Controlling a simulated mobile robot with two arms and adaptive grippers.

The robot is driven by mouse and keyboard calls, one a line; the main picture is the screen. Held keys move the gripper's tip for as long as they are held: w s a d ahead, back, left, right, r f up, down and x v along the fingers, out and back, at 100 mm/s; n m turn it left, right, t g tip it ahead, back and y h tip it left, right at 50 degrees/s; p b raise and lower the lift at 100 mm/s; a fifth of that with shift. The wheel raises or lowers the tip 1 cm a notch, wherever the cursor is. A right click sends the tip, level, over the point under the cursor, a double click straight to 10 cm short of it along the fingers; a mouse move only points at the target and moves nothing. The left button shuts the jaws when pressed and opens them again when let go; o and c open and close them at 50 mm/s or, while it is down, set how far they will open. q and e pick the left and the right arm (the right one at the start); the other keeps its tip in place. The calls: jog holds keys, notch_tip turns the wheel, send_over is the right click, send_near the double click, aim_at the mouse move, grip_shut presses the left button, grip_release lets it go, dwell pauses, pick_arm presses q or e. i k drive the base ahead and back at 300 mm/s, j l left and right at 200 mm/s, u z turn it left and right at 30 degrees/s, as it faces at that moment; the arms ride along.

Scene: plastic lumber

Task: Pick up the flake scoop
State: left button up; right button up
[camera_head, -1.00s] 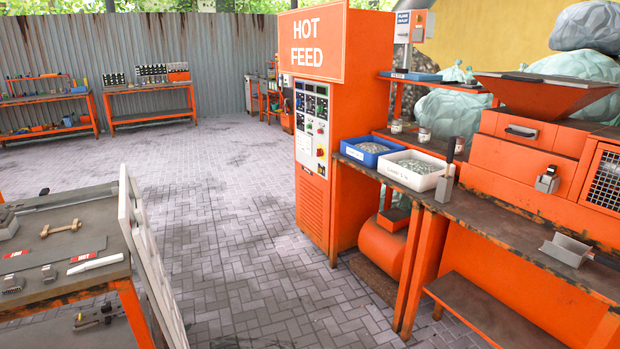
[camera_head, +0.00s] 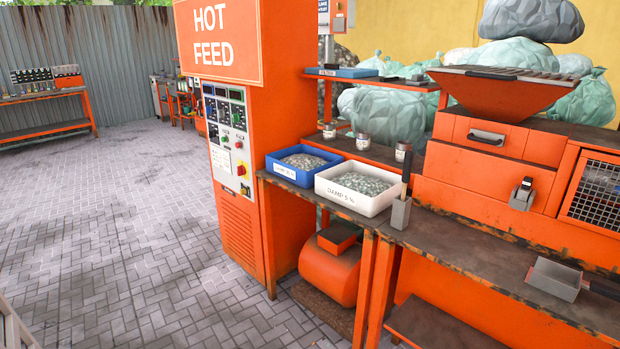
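A grey metal scoop (camera_head: 553,279), which looks like the flake scoop, lies on the dark worktop of the orange bench (camera_head: 480,258) at the lower right of the head view. Its box-shaped pan is at the left, and a dark handle extends to the right, towards the picture edge. Neither of my grippers shows in the view, so their state cannot be seen.
A blue bin (camera_head: 299,170) and a white bin (camera_head: 345,198) of flakes stand on the bench. A grey holder (camera_head: 401,213) with a dark upright tool stands beside them. An orange hopper machine (camera_head: 478,168) rises behind the scoop. Paved floor (camera_head: 150,240) is clear at left.

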aim_at(564, 282)
jog(key=z, duration=1.5)
